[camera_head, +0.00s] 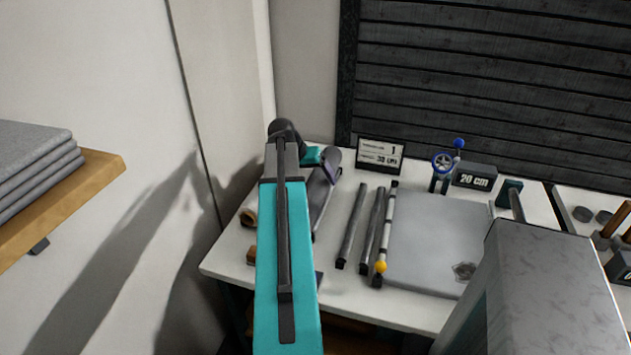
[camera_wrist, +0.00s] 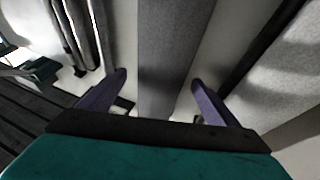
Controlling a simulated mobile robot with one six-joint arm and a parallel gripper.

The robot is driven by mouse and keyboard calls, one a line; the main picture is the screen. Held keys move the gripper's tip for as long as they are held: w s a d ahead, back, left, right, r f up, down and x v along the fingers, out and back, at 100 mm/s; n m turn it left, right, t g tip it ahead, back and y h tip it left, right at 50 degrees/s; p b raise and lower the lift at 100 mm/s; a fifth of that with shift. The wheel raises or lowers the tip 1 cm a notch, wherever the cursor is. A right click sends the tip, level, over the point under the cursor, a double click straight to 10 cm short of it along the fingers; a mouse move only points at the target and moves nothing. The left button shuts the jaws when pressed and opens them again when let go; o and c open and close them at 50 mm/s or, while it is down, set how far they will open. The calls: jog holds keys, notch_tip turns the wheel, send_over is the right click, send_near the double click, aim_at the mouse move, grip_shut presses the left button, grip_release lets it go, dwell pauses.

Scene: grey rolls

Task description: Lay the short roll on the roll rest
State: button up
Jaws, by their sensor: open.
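My gripper (camera_wrist: 160,84) is open, with its two purple fingers apart. In the wrist view a grey roll (camera_wrist: 166,45) lies between and beyond the fingers, with a gap on each side and no visible contact. In the head view my gripper (camera_head: 327,166) is over the left part of the white table, above a grey roll (camera_head: 321,200) partly hidden by my arm. Two thin dark grey bars (camera_head: 351,226) lie side by side to the right. I cannot tell for sure which piece is the short roll or the roll rest.
A striped rod with a yellow ball (camera_head: 381,266) lies beside a grey slab (camera_head: 430,238). Behind are a small sign (camera_head: 380,154), a blue handwheel (camera_head: 444,162) and a "20 cm" block (camera_head: 475,176). A wooden shelf (camera_head: 85,185) with grey cloths juts from the left wall.

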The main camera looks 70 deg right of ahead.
jog(key=b+v, duration=0.2)
jog(key=v, duration=1.1)
dwell(0.9)
